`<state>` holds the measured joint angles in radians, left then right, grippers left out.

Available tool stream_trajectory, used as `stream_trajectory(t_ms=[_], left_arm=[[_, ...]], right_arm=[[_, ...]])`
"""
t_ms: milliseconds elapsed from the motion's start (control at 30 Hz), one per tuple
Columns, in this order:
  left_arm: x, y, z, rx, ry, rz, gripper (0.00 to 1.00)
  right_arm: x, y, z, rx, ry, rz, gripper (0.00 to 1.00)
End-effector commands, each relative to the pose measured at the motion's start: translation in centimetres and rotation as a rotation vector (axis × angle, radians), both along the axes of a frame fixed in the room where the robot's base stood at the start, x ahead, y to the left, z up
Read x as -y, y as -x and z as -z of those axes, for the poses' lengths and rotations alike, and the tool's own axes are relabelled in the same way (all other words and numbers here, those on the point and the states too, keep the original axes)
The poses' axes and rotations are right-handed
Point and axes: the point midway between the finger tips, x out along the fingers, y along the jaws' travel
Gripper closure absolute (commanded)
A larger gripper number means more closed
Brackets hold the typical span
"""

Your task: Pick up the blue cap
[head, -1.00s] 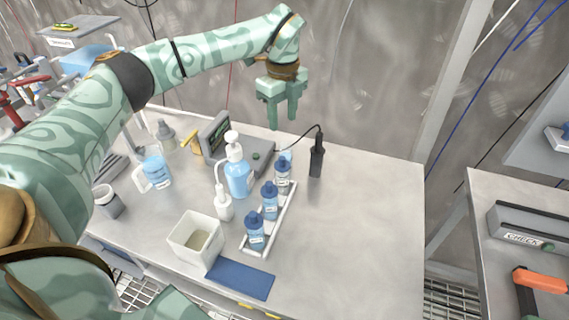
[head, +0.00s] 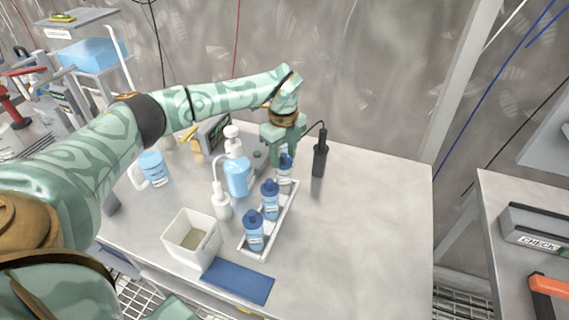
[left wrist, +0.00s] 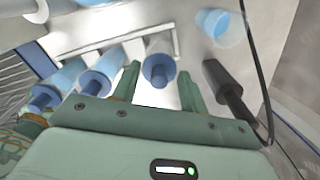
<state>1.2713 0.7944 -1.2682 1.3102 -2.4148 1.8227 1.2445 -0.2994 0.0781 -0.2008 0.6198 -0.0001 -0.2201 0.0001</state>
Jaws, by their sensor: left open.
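Three bottles with blue caps stand in a white rack (head: 272,232). The far bottle's blue cap (head: 286,160) is right under my left gripper (head: 283,152), partly hidden by it. In the left wrist view this cap (left wrist: 158,72) lies between the two spread fingers of my open left gripper (left wrist: 159,78), with no clear contact. The middle blue cap (head: 269,186) and near blue cap (head: 254,217) are clear in the head view. They also show left of the fingers in the left wrist view. My right gripper is not in view.
A black upright device (head: 320,155) with a cable stands just right of the far bottle. A pump bottle (head: 237,175) stands left of the rack, a white bin (head: 191,238) and blue mat (head: 238,281) in front. The table's right side is clear.

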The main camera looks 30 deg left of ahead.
Motion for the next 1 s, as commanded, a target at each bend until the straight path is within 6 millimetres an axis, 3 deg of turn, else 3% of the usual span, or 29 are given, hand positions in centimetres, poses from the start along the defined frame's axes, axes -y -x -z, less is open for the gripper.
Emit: stream_trajectory(t_ms=[67, 233, 667, 867, 1000], left_arm=[[0.0, 0.0, -0.1, 0.001, 0.0, 0.0, 0.57], [0.0, 0.0, -0.1, 0.0, 0.0, 0.0, 1.0], [0.0, 0.0, -0.9, 0.001, 0.0, 0.0, 1.0], [-0.1, 0.2, -4.2, 0.004, 0.001, -0.001, 1.0], [-0.9, 3.2, -7.8, 0.006, -0.001, 0.0, 1.0]], right_arm=[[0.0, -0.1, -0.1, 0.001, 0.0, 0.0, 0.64], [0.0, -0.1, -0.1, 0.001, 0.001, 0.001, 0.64], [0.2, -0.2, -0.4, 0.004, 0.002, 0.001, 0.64], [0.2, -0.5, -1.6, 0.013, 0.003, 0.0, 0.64], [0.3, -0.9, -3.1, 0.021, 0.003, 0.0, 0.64]])
